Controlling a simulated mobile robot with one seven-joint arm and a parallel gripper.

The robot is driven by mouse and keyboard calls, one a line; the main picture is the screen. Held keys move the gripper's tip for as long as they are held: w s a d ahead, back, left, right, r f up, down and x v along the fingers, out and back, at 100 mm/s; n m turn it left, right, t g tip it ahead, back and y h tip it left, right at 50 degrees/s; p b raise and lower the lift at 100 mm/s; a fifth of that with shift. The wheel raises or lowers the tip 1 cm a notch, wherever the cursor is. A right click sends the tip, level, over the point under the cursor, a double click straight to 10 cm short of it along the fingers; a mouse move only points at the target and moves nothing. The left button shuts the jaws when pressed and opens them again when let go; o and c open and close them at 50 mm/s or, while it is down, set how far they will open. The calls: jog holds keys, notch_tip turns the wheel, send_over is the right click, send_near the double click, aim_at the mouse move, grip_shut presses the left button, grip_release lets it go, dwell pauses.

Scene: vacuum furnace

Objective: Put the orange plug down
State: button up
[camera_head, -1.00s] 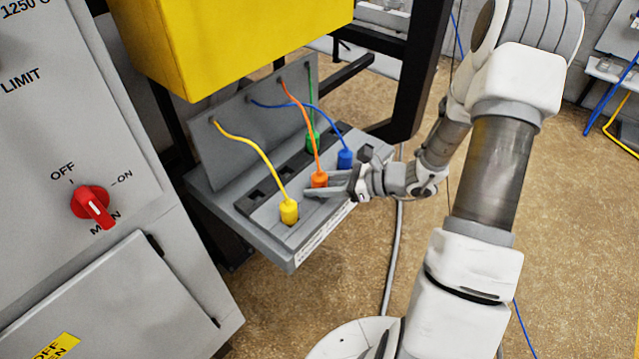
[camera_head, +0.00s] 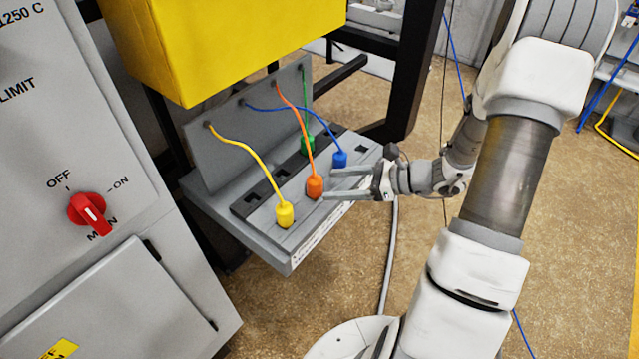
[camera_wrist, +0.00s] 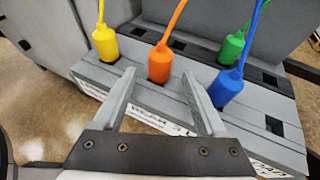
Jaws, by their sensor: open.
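The orange plug (camera_head: 314,187) stands upright on the front row of the grey socket panel (camera_head: 262,238), with its orange cable rising from the top. It also shows in the wrist view (camera_wrist: 160,64), just beyond and between my fingertips. My gripper (camera_head: 330,183) is open and empty to the right of the orange plug, its fingers pointing at it. In the wrist view my gripper (camera_wrist: 160,90) has a wide gap between its fingers. Whether the plug is fully seated in a socket cannot be told.
The yellow plug (camera_head: 285,214) stands left of the orange one. The blue plug (camera_head: 340,159) stands to the right, close to one finger in the wrist view (camera_wrist: 225,88). The green plug (camera_head: 307,144) stands behind. A yellow box (camera_head: 235,40) overhangs the panel. Open floor lies right.

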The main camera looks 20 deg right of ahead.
jog(key=v, duration=0.6)
jog(key=shift+w, duration=0.1)
jog(key=s+a+r+n+g+h+b, duration=0.1)
jog(key=s+a+r+n+g+h, duration=0.2)
jog(key=s+a+r+n, duration=0.45)
jog(key=s+a+r+n+g+h+b, duration=0.1)
jog(key=s+a+r+n+g+h, duration=0.2)
jog(key=a+n, duration=0.75)
jog(key=s+d+r+n+t+h+p, duration=0.2)
jog(key=s+d+r+n+t+h, duration=0.2)
jog(key=d+r, duration=0.4)
jog(key=shift+r+n+h, duration=0.25)
jog(key=shift+n+h, duration=0.35)
jog(key=shift+n, duration=0.5)
jog(key=shift+s+d+r, duration=0.1)
jog(key=shift+d+r, duration=0.1)
jog(key=shift+d, duration=0.05)
jog(key=c, duration=0.4)
jog(key=shift+a, duration=0.1)
